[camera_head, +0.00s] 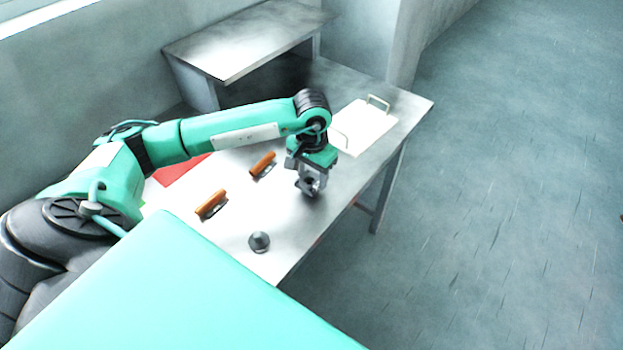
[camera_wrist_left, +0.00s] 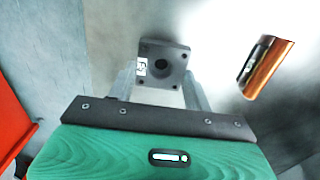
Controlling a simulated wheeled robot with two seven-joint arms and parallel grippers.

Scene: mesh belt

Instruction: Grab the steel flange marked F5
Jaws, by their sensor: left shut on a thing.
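The steel flange (camera_wrist_left: 172,54) is a dark grey square plate with a round centre hole and corner holes. It has a white label that reads F5, turned on its side. My left gripper (camera_wrist_left: 163,84) is shut on the flange, with one finger on each side of it in the left wrist view. In the head view my left gripper (camera_head: 311,187) points down over the right part of the metal table. The flange is mostly hidden there by the fingers, and I cannot tell whether it touches the table. My right gripper is not in view.
A small dark grey conical part (camera_head: 259,242) stands nearer. A white tray with handles (camera_head: 365,128) sits behind, a red sheet (camera_head: 181,171) to the left. A raised metal shelf (camera_head: 250,40) stands at the back.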

